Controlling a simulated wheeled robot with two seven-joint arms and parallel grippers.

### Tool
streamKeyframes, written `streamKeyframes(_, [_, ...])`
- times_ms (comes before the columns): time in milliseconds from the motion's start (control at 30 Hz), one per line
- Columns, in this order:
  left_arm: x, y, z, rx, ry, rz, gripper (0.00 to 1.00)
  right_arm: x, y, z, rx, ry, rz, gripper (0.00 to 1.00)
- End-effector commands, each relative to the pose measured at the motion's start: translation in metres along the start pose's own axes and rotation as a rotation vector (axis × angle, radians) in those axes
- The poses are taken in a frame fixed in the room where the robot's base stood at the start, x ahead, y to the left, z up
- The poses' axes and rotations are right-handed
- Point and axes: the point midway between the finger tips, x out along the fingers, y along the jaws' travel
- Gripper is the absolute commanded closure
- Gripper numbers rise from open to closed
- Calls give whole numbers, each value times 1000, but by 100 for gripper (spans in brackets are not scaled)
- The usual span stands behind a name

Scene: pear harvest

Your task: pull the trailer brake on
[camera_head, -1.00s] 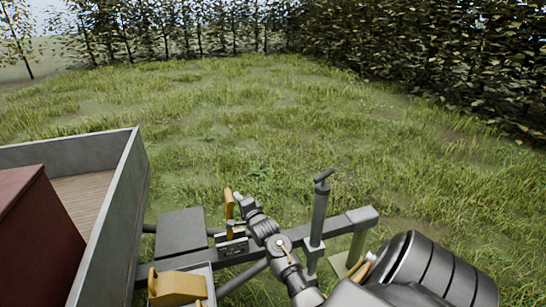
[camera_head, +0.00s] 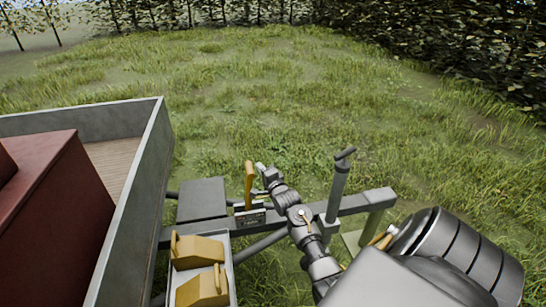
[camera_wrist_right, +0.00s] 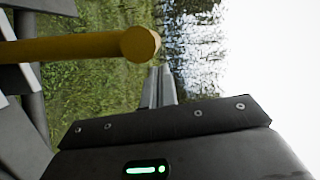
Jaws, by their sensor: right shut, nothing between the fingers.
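The trailer brake is a yellow lever (camera_head: 249,185) standing roughly upright from a dark bracket (camera_head: 250,216) on the grey drawbar. My right gripper (camera_head: 261,168) is just to the right of the lever's upper end, shut and empty. In the right wrist view the lever (camera_wrist_right: 75,48) comes in from the left, and its round end is beside the closed fingertips (camera_wrist_right: 160,72). I cannot tell whether they touch the lever. My left gripper is not in view.
A grey-walled trailer (camera_head: 150,175) with a red box (camera_head: 62,215) is at left. A tray (camera_head: 232,265) with yellow wedge-shaped pieces (camera_head: 199,250) sits in front of it. A grey post with a handle (camera_head: 338,190) rises from the drawbar (camera_head: 365,203). Grass lies open beyond.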

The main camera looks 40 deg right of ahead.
Motion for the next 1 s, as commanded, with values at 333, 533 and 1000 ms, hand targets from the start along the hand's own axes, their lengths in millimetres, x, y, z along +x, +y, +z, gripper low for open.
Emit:
streamKeyframes(333, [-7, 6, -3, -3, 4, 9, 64, -62, 0, -18, -2, 7, 6, 100])
streamKeyframes(533, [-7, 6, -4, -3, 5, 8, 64, -90, -1, -19, -1, 10, 7, 100])
streamKeyframes(1000, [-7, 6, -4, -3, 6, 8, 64, -100, -2, -17, -1, 7, 6, 100])
